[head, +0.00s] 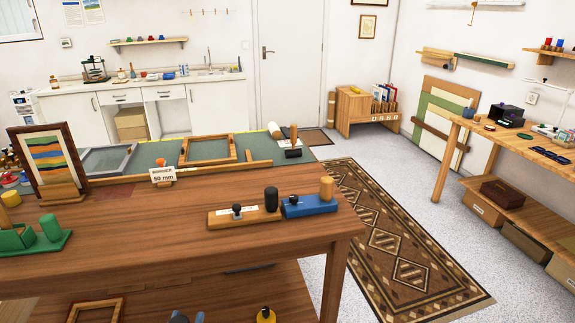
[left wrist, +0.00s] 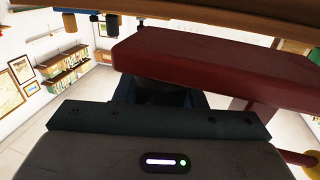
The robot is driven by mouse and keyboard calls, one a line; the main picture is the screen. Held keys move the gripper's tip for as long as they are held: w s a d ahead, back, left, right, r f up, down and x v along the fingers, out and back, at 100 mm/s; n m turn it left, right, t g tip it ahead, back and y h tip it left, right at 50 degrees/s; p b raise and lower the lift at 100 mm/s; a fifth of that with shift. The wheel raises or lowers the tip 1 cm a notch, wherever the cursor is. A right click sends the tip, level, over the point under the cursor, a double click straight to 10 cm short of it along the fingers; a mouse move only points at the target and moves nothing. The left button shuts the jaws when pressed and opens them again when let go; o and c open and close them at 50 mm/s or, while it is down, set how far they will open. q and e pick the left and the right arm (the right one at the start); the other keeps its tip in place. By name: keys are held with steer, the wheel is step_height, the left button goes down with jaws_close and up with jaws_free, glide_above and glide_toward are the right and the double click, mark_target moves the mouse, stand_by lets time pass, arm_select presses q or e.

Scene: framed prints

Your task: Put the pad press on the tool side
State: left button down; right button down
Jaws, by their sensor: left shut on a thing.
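I cannot single out the pad press for certain. In the head view a wooden block (head: 243,215) with a black knob and an upright black cylinder lies near the wooden table's right end. Beside it is a blue block (head: 308,207) with a black knob and a wooden cylinder. In the left wrist view my left gripper (left wrist: 160,95) is shut on a dark thing, mostly hidden by the gripper body. A dark red slab (left wrist: 210,65) is close in front; I cannot tell whether it touches the gripper. Neither gripper shows clearly in the head view.
The wooden table (head: 190,240) also holds an empty wooden frame (head: 208,138), a framed striped picture (head: 50,160), a "50 mm" sign (head: 162,175) and green holders (head: 40,235). A workbench (head: 545,150) stands at right. The patterned rug (head: 400,240) between them is clear.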

arm_select(q)
steer(key=shift+s+r, duration=0.1)
steer(key=shift+r, duration=0.25)
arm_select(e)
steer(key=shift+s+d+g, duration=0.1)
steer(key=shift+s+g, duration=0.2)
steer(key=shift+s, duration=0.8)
